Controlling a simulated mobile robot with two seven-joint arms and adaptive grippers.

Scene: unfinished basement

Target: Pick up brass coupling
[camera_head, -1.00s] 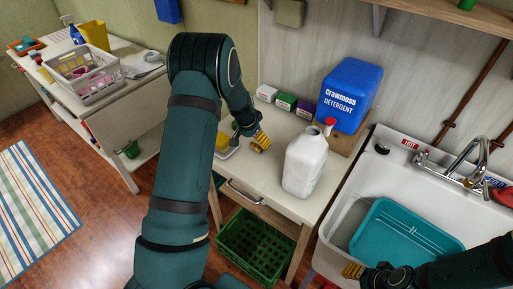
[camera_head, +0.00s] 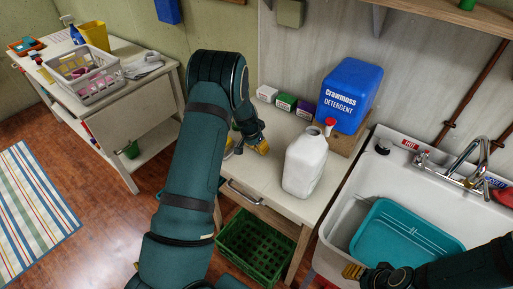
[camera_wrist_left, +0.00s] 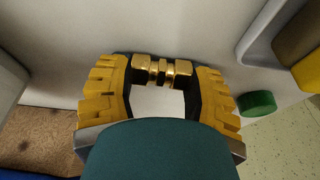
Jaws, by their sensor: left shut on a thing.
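The brass coupling (camera_wrist_left: 162,71) is a short, shiny gold fitting with hex sections. In the left wrist view it lies crosswise between the two yellow fingers of my left gripper (camera_wrist_left: 158,82), which is shut on it. In the head view my left gripper (camera_head: 258,144) is at the worktable (camera_head: 258,185), left of the white jug; the coupling cannot be made out there. I cannot tell whether the coupling touches the tabletop. My right gripper (camera_head: 353,271) is at the sink's front left, its yellow fingertips partly showing; its opening is unclear.
A blue detergent container (camera_head: 347,95) and small boxes (camera_head: 285,102) stand behind. A teal basin (camera_head: 405,238) sits in the sink. A green crate (camera_head: 254,243) is below the table.

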